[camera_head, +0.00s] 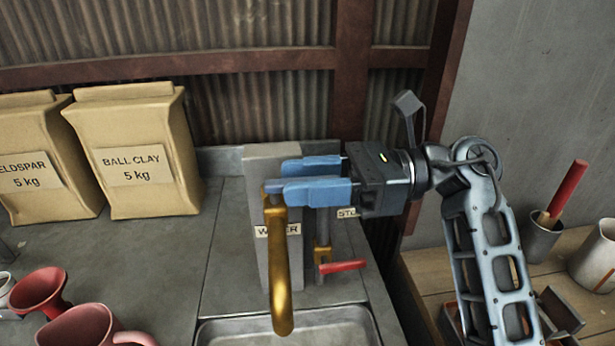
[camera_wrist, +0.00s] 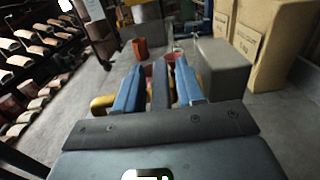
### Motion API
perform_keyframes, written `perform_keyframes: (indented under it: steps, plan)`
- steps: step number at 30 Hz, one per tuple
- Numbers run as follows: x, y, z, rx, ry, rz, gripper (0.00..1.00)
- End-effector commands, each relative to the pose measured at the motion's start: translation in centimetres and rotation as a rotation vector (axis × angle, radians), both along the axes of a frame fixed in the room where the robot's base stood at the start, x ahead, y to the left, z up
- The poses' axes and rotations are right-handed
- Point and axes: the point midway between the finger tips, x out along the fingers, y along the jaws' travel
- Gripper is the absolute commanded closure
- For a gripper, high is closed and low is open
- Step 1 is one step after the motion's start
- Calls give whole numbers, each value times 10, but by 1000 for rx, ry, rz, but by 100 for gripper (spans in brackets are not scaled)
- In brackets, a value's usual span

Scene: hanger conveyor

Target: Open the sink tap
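The sink tap has a curved brass spout (camera_head: 281,275) in front of a grey post (camera_head: 264,165), over a metal sink basin (camera_head: 300,332). A red lever (camera_head: 343,266) sits low to the right of the spout, on a brass fitting. My gripper (camera_head: 300,178) reaches in from the right above the lever, its blue fingers apart near the top of the spout. In the wrist view, a blue-grey bar (camera_wrist: 160,88) lies between the fingers; whether they touch it is unclear. The brass part (camera_wrist: 102,103) shows outside the left finger. The near finger hides part of the tap.
A ball clay bag (camera_head: 135,150) and a feldspar bag (camera_head: 35,160) stand on the counter at left. Red cups (camera_head: 40,291) sit at the front left. A wooden bench with pots (camera_head: 541,238) is at right. The post stands close beside the fingers.

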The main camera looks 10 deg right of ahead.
Motion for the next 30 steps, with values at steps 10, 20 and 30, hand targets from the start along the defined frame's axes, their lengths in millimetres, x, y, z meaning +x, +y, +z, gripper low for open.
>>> perform_keyframes:
  steps: [10,20,30]
  plan:
    - [0,0,0,0,0,0,96]
    - [0,0,0,0,0,0,100]
    - [8,-1,-1,0,-1,-38,100]
